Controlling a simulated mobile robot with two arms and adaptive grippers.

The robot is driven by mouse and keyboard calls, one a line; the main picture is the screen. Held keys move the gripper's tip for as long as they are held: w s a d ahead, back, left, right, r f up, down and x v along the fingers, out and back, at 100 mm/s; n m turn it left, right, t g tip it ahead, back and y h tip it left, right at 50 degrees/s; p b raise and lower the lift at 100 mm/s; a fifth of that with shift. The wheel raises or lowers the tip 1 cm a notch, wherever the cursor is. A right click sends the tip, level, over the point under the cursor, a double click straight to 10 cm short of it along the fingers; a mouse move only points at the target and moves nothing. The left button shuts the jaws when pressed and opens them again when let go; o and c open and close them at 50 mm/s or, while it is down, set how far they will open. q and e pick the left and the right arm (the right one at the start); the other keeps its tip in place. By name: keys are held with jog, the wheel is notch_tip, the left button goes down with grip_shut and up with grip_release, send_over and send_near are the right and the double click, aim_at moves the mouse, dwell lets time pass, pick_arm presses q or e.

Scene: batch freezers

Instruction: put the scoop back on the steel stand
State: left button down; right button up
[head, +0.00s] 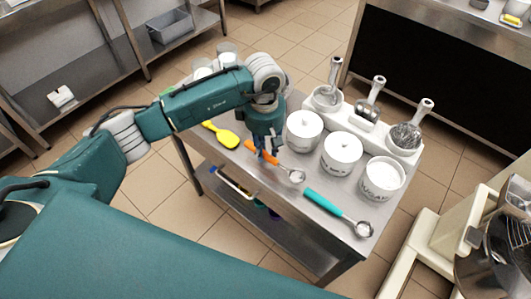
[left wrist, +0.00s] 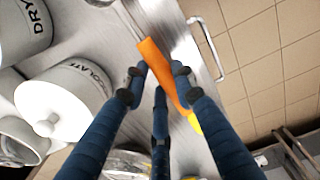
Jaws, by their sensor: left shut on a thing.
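The orange-handled scoop (head: 259,150) has a steel bowl at its right end and lies at or just above the front edge of the steel stand (head: 309,181); I cannot tell whether it touches the top. My left gripper (head: 265,152) is over it from above, shut on the orange handle. In the left wrist view the fingers (left wrist: 157,75) close around the orange handle (left wrist: 153,55), and the steel bowl does not clearly show. My right gripper is not in view.
A yellow scoop (head: 225,135) lies left of my gripper and a teal-handled scoop (head: 322,201) lies to the right. White lidded canisters (head: 342,153) stand behind, with a white holder (head: 358,122) of steel tools. A handle bar (head: 236,186) shows below the front edge.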

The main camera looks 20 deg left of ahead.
aim_at(265, 152)
pick_arm(q)
notch_tip(265, 152, down, 3)
jog(key=shift+f+p, duration=0.1)
jog(key=shift+p, duration=0.2)
jog(key=shift+f, duration=0.1)
jog(key=shift+f+b, duration=0.1)
jog(key=shift+b, duration=0.25)
jog(key=c, duration=1.4)
grip_release()
